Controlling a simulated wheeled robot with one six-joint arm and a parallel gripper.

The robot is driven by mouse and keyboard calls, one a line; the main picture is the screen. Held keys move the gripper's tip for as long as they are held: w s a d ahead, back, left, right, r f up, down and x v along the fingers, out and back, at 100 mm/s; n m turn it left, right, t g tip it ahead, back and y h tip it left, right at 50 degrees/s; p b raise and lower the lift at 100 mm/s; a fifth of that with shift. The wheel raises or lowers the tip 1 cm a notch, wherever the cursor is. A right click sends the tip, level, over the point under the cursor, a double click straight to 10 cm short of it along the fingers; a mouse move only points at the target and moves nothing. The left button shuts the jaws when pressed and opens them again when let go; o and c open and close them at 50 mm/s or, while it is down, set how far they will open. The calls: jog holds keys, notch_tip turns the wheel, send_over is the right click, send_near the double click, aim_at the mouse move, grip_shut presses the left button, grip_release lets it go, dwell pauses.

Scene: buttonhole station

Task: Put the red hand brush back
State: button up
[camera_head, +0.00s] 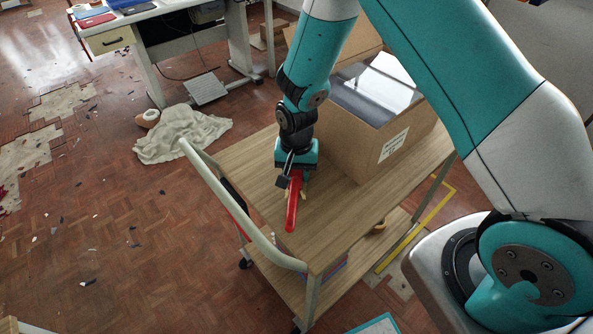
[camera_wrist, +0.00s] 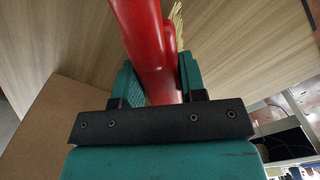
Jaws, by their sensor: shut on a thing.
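The red hand brush (camera_head: 293,200) is in my gripper (camera_head: 292,178), over the wooden top of the trolley (camera_head: 335,225). In the head view its red handle points towards the near side, and a little of its pale bristles shows beside the fingers. In the wrist view the red brush body (camera_wrist: 150,45) passes between the two teal fingers of my gripper (camera_wrist: 160,85), with straw-coloured bristles at its right edge. The fingers are shut on it. I cannot tell whether the brush touches the trolley top.
An open cardboard box (camera_head: 365,135) with a white label stands on the trolley right behind my gripper. The trolley's pale push handle (camera_head: 235,208) curves along its left side. A crumpled cloth (camera_head: 185,135) lies on the floor. The trolley top's near part is clear.

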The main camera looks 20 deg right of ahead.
jog(key=shift+s+f+b, duration=0.15)
jog(key=shift+f+b, duration=0.15)
jog(key=shift+f, duration=0.3)
grip_shut()
jog(key=o, duration=1.1)
grip_release()
jog(key=shift+o, duration=0.2)
jog(key=shift+r, duration=0.1)
jog(key=shift+r+p, duration=0.35)
jog(key=shift+r, duration=0.05)
jog(key=s+a+r+n+y, duration=0.1)
jog(key=s+r+n, duration=0.15)
jog(key=r, duration=0.85)
jog(key=s+a+r+n+y, duration=0.15)
jog(key=s+r, duration=0.25)
jog(key=r, duration=0.7)
jog(key=s+a+r+n+y, duration=0.1)
jog(key=s+r+n, duration=0.3)
jog(key=s, duration=0.4)
jog(key=s+r+n, duration=0.3)
jog(key=s+n, duration=0.1)
jog(key=s, duration=0.3)
jog(key=shift+s+a+r+n+y+b, duration=0.3)
jog(key=shift+s+a+r+y+b, duration=0.05)
jog(key=shift+s+r+b, duration=0.05)
